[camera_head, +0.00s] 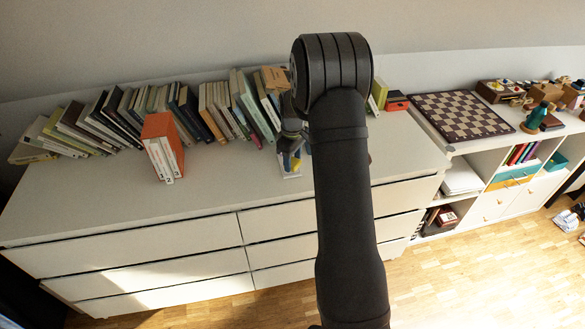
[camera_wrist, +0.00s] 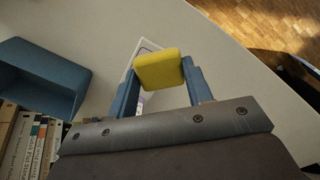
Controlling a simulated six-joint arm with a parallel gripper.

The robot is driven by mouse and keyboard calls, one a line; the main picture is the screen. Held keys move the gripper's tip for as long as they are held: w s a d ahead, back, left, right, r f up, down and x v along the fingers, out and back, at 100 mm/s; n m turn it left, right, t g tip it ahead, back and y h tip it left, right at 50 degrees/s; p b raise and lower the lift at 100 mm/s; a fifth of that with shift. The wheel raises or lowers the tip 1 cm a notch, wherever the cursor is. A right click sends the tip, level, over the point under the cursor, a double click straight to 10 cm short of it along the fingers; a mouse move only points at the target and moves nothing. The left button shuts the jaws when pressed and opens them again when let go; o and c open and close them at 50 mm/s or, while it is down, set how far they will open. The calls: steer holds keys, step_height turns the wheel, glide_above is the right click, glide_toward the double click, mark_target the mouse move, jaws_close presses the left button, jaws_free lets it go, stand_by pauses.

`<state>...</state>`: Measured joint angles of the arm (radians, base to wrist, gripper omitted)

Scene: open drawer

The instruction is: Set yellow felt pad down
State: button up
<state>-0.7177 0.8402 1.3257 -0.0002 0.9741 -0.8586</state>
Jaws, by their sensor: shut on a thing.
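The yellow felt pad (camera_wrist: 158,70) is a rounded square in the wrist view, held between the two blue fingers of my gripper (camera_wrist: 159,76). My gripper is shut on the pad by its sides. Below and behind the pad lies a white, dark-outlined flat thing (camera_wrist: 148,46) on the pale dresser top, mostly covered by the pad and fingers. I cannot tell how far the pad is above it. In the head view my gripper (camera_head: 291,150) is small and partly hidden beside my arm, low over the dresser top (camera_head: 220,180) near its front edge.
A blue open box (camera_wrist: 45,75) stands left in the wrist view, with books (camera_wrist: 30,140) below it. In the head view a book row (camera_head: 130,110) lines the back and an orange box of books (camera_head: 162,147) stands left. A chessboard (camera_head: 460,115) lies right.

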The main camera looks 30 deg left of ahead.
mark_target(292, 175)
steer(key=shift+f, duration=2.05)
steer(key=shift+f, duration=0.1)
steer(key=o, duration=0.9)
steer(key=shift+o, duration=0.2)
step_height(292, 175, up, 12)
steer(key=shift+r, duration=0.15)
step_height(292, 175, down, 12)
steer(key=shift+r, duration=1.7)
